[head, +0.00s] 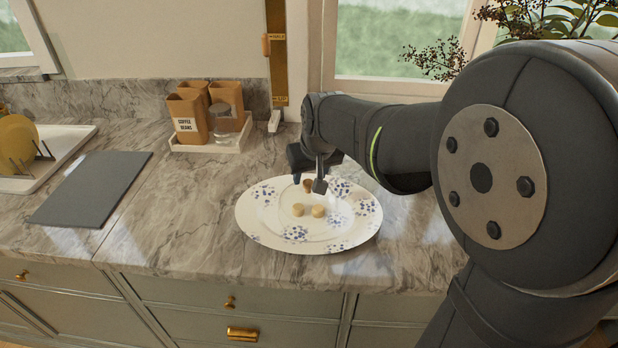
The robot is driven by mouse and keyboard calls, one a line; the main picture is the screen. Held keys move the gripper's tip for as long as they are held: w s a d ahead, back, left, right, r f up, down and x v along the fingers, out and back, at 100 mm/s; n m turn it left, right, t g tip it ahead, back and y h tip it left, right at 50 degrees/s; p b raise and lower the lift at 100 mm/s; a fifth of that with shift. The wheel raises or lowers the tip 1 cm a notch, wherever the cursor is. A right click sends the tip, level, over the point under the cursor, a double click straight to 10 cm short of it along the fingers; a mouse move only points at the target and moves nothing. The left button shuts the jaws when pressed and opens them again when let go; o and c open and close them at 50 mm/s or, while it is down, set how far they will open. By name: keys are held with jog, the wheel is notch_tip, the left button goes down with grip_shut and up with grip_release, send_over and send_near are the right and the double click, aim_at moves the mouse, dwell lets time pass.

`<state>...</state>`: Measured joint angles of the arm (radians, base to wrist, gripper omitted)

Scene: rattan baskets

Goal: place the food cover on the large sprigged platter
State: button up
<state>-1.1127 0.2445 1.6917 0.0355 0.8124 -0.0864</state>
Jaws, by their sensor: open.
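The large sprigged platter (262,228) is white and oval with blue sprigs, and lies on the marble counter near its front edge. Two small tan round pieces (318,211) sit near its middle, and a browner piece (307,186) shows behind them, close to my fingertips. My gripper (308,182) points down over the back part of the platter with its fingers apart. I see nothing between them. I cannot make out a food cover in this view; my arm hides much of the right side.
A grey board (92,188) lies on the left of the counter, beside a white tray (62,150) with a yellow plate (17,143). Brown canisters (188,117) and a glass jar (221,122) stand on a small tray at the back.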

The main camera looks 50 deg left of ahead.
jog(key=v, duration=0.9)
jog(key=shift+r, duration=0.3)
jog(key=shift+d, duration=0.1)
jog(key=x, duration=1.2)
jog(key=shift+s, duration=0.1)
jog(key=shift+r, duration=1.7)
